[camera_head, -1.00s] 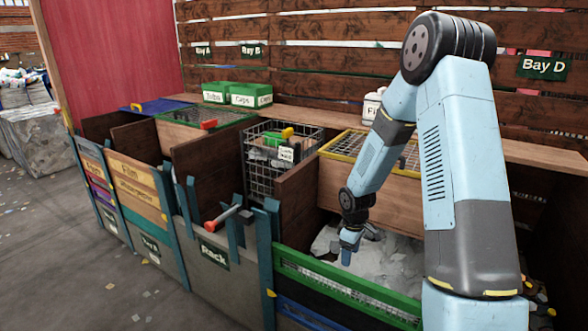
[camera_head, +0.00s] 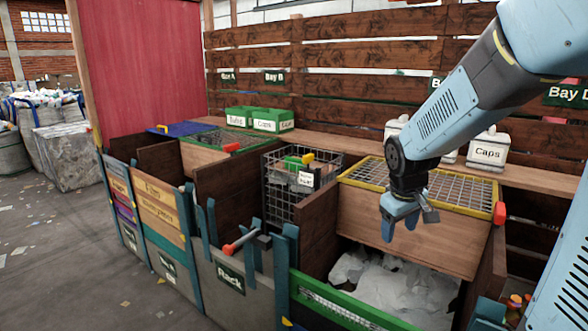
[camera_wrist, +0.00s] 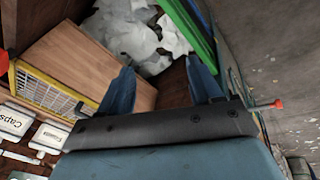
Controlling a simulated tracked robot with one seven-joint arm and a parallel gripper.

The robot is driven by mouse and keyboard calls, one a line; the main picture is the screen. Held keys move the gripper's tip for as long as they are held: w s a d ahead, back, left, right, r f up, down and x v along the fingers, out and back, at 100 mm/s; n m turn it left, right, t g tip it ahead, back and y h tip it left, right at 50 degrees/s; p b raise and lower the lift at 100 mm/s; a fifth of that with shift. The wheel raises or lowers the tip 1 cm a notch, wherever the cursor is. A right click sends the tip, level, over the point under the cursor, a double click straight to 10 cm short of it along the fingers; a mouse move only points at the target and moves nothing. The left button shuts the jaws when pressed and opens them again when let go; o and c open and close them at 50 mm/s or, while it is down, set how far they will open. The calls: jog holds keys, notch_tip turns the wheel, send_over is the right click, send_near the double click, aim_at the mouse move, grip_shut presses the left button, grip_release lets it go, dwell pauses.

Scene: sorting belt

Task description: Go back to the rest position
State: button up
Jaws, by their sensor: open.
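My gripper (camera_head: 402,222) hangs in front of the wooden box with the yellow-framed mesh lid, above the bay of crumpled white film. In the wrist view my gripper (camera_wrist: 166,82) shows two blue fingers spread apart with nothing between them. The white film (camera_wrist: 140,35) lies beyond the fingertips. It also shows in the head view (camera_head: 390,285), below my gripper and apart from it.
A yellow-framed mesh lid (camera_head: 420,182) with a red handle is close by my gripper. A green slatted front (camera_head: 340,305) closes the film bay. A wire basket (camera_head: 285,190) stands to the left. White containers, one labelled Caps (camera_head: 487,152), stand on the back shelf.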

jog(key=s+r+m+t, duration=0.1)
jog(key=s+r+m, duration=0.1)
jog(key=s+r, duration=0.3)
jog(key=s+a+r+m+t+y, duration=0.1)
jog(key=s+r, duration=0.5)
jog(key=s, duration=0.6)
jog(key=shift+s+a+m+t, duration=0.2)
jog(key=shift+s+m+t, duration=0.15)
jog(key=shift+m, duration=0.55)
